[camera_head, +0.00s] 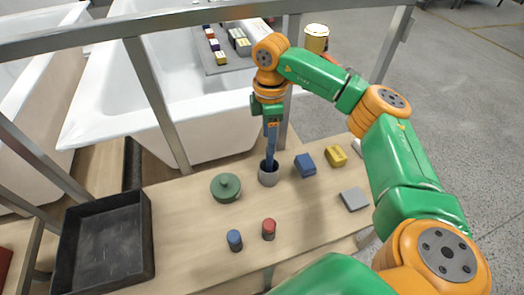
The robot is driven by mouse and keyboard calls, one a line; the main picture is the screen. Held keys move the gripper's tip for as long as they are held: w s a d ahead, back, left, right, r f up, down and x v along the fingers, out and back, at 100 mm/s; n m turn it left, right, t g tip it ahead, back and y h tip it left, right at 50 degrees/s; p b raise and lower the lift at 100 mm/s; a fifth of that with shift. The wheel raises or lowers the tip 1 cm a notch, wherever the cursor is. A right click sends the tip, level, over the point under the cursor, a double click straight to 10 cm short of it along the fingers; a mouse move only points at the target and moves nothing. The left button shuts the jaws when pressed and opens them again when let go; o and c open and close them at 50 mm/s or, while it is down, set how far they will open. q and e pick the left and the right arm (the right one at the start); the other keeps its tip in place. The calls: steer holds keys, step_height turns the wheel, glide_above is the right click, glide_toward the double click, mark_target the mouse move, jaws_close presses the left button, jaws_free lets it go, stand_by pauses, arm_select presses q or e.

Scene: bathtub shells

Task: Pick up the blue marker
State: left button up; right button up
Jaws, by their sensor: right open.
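The lower end of the blue piece is hidden in the cup. My left gripper is out of view.
On the table (180,215) are a green lidded pot (226,188), short blue (234,240) and red (269,229) cylinders, a blue block (305,165), a yellow block (336,156) and a grey block (354,199). A black tray (145,240) is left. Metal rails cross behind.

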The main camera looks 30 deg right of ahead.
mark_target(269, 164)
steer(key=f, duration=0.5)
steer(key=shift+s+d+f+p, duration=0.1)
steer(key=shift+s+f+p, duration=0.15)
steer(key=shift+p, duration=0.15)
steer(key=shift+r, duration=0.1)
jaws_close()
